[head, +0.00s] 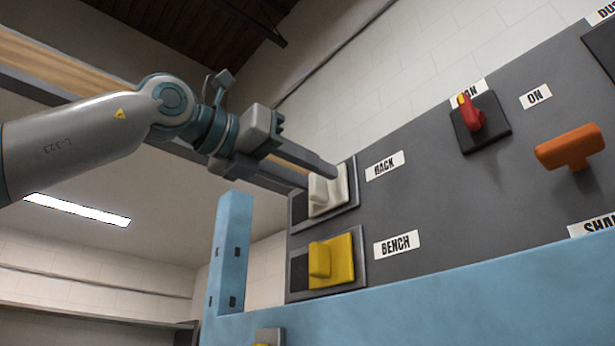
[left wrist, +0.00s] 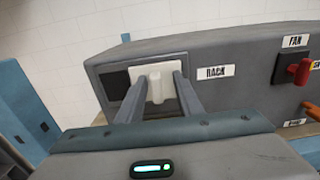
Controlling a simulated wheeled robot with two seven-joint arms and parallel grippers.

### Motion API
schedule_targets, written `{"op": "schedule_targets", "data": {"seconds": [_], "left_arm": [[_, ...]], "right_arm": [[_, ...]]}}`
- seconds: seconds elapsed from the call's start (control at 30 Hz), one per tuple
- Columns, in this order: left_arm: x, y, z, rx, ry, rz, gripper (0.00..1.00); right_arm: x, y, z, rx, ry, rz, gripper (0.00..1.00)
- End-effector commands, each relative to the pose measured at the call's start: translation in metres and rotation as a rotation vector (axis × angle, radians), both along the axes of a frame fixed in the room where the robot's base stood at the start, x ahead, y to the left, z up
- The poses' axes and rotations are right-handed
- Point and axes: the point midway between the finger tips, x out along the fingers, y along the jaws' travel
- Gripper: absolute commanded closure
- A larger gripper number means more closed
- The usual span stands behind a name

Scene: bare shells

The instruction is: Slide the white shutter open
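The white shutter (head: 341,190) is a plate with an upright ridge handle, set in a grey frame next to the "RACK" label. It covers the right part of the frame, and a dark area shows to its left. It also shows in the left wrist view (left wrist: 157,85). My left gripper (head: 318,178) reaches in from the left. In the left wrist view its two fingers (left wrist: 160,83) stand on either side of the handle, with visible gaps, so it is open. Whether the fingertips touch the plate cannot be told. My right gripper is out of view.
A yellow shutter (head: 340,260) labelled "BENCH" sits just below. A red switch (head: 470,113) and an orange handle (head: 570,147) stick out from the grey panel (head: 430,190) further right. A blue post (head: 230,255) and blue beam (head: 430,295) run at the left and below.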

Motion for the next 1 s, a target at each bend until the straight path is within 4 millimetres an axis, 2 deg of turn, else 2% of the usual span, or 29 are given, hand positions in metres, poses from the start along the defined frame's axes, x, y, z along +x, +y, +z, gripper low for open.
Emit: {"op": "schedule_targets", "data": {"seconds": [0.27, 0.47, 1.0], "left_arm": [[-0.002, 0.005, -0.001, -0.002, -0.001, 0.001, 0.67], [-0.014, 0.021, -0.002, -0.002, -0.002, 0.002, 0.67], [-0.077, 0.104, -0.002, -0.003, -0.002, 0.000, 0.67]], "right_arm": [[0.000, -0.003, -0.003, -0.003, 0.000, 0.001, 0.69], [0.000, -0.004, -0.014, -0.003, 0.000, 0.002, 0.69], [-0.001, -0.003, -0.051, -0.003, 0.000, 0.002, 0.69]]}}
